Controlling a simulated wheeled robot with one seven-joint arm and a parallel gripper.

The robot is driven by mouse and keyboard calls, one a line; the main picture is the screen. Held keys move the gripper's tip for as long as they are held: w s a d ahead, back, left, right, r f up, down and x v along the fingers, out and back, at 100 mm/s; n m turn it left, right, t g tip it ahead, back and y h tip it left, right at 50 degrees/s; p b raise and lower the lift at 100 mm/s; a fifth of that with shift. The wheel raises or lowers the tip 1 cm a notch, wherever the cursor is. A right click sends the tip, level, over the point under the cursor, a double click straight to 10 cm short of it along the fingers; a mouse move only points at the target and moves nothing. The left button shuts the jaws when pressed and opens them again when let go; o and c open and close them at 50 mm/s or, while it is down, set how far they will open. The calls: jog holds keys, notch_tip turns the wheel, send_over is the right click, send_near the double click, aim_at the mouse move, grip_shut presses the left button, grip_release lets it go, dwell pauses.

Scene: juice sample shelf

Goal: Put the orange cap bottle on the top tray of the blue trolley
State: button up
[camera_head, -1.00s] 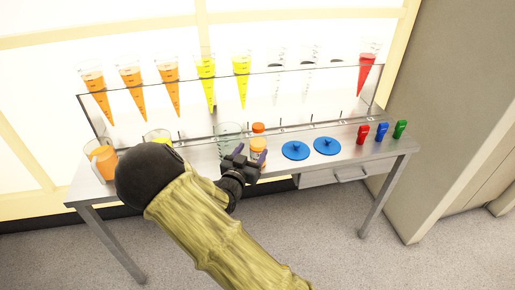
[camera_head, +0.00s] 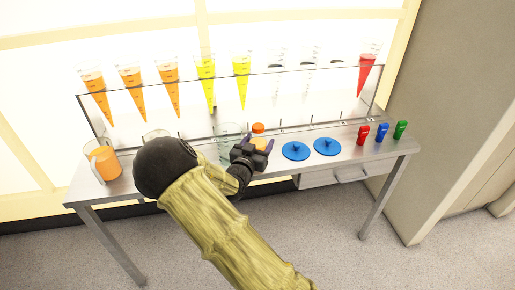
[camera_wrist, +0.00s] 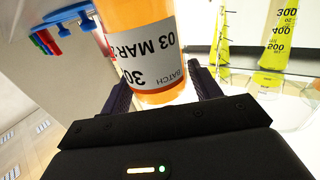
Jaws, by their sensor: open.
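The orange cap bottle (camera_head: 259,129) stands on the metal bench in the head view, its lower part hidden by my gripper (camera_head: 257,149). In the wrist view the bottle (camera_wrist: 154,50) is orange with a white and red batch label. It stands between the two fingers of my gripper (camera_wrist: 163,94), which are open, one on each side. I cannot tell whether either finger touches it. The blue trolley is not in view.
The bench (camera_head: 215,170) has a rack of hanging cones behind. A clear beaker (camera_head: 229,132) stands just left of the bottle. Two blue discs (camera_head: 295,151) lie to the right, then red, blue and green items (camera_head: 382,132). An orange-filled beaker (camera_head: 103,160) is at left.

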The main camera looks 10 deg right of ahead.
aim_at(258, 126)
dwell(0.3)
jog(key=c, duration=1)
jog(key=shift+r, duration=0.15)
notch_tip(258, 126, up, 10)
jog(key=shift+f+p, duration=0.1)
jog(key=shift+p, duration=0.95)
